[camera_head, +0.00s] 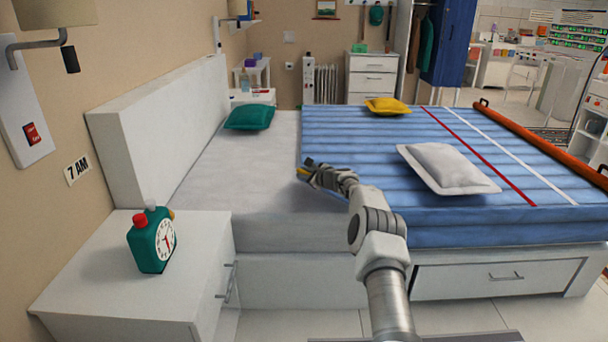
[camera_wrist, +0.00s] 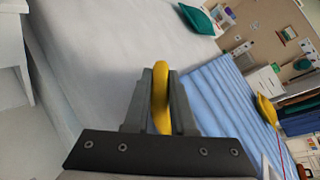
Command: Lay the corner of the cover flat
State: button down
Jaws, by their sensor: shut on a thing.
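The blue quilted cover (camera_head: 350,140) lies over the right part of the bed, with a red and a white stripe. Its left edge runs across the mattress, and its near-left corner is partly hidden by my arm. My gripper (camera_head: 307,170) is at that left edge, near the corner, low over the bed. It is shut on a yellow looped piece (camera_wrist: 160,98), which stands between the fingers in the wrist view. I cannot tell how the yellow piece joins the cover. In the wrist view the cover (camera_wrist: 222,95) is to the right of the fingers.
The white mattress (camera_head: 240,165) is bare left of the cover. A white pillow (camera_head: 445,167) and a yellow pillow (camera_head: 387,106) lie on the cover; a green pillow (camera_head: 249,117) lies by the headboard. A nightstand (camera_head: 100,285) with a green clock (camera_head: 152,242) stands at front left.

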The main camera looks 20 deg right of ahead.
aim_at(308, 173)
jog(key=c, duration=0.8)
grip_release()
jog(key=shift+o, duration=0.2)
jog(key=shift+d, duration=0.15)
jog(key=shift+p+v, duration=0.3)
jog(key=shift+v, duration=0.55)
jog(key=shift+s+d+r, duration=0.1)
jog(key=shift+s+r, duration=0.15)
jog(key=shift+s, duration=0.3)
jog(key=v, duration=1.4)
jog(key=shift+s, duration=0.25)
